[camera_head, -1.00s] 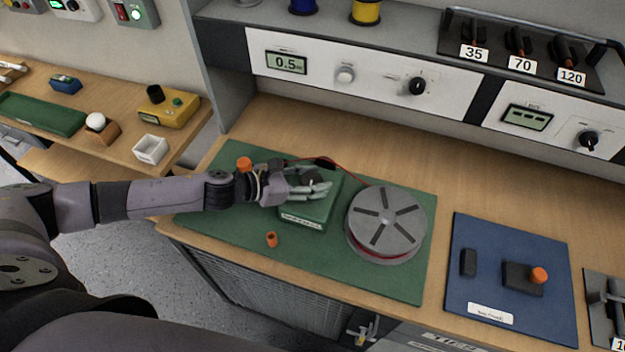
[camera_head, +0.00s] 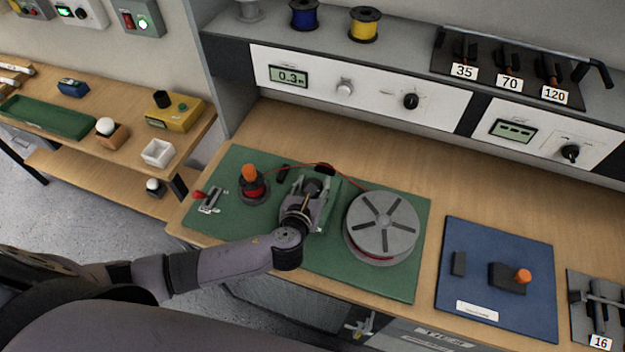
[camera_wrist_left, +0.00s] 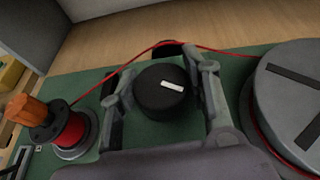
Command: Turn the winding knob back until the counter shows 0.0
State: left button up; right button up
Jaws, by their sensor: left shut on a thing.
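The winding knob (camera_wrist_left: 163,92) is a black round knob with a white pointer mark, seen in the left wrist view. My left gripper (camera_wrist_left: 165,95) has its fingers on both sides of the knob and is shut on it; it also shows in the head view (camera_head: 312,195), where it mostly hides the knob. The counter (camera_head: 289,76) on the white panel reads 0.3. A grey slotted reel (camera_head: 383,224) stands to the right of the gripper. A red wire (camera_wrist_left: 130,65) runs from it behind the knob to a small spool with an orange handle (camera_head: 251,184). My right gripper is out of view.
The green board (camera_head: 400,285) carries the reel, spool and a small lever device (camera_head: 211,200). A blue board (camera_head: 505,270) with an orange-capped part lies to the right. The wooden bench (camera_head: 330,135) behind the green board is clear.

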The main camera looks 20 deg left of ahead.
pick_arm(q)
jog(key=shift+r+n+y+p, duration=0.1)
jog(key=shift+n+y+p, duration=0.35)
jog(key=shift+n+y, duration=0.5)
jog(key=shift+a, duration=0.1)
jog(key=o, duration=1.2)
jog(key=v, duration=1.2)
